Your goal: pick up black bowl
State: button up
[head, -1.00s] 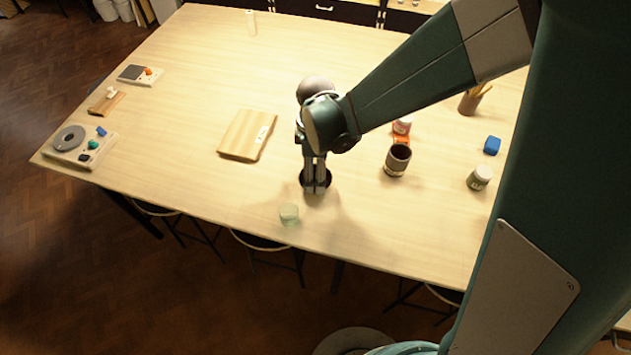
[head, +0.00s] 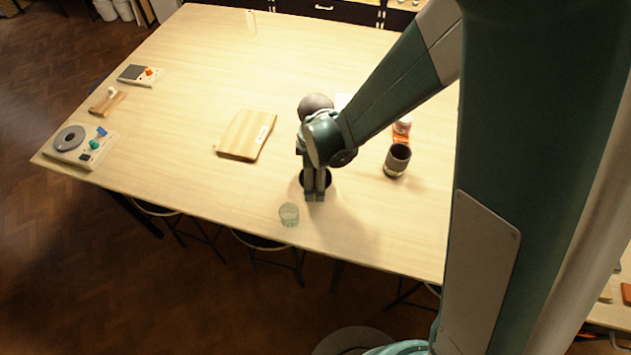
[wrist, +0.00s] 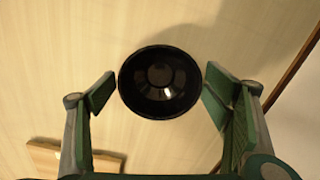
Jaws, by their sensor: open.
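The black bowl (wrist: 160,82) stands upright on the table and looks empty in the wrist view, where it lies between my gripper's two spread fingers. My gripper (wrist: 158,90) is open, with a finger on each side of the bowl. In the head view my gripper (head: 315,197) points down at the bowl (head: 328,179), which is partly hidden behind the fingers. I cannot tell how high the fingertips are above the table.
A clear glass (head: 289,214) stands close in front of the gripper. A wooden board (head: 246,135) lies to the left, also in the wrist view (wrist: 48,158).

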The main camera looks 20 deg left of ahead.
dwell(0.3)
jog(key=c, duration=1)
jog(key=shift+r, duration=0.1)
jog(key=shift+r, duration=4.9)
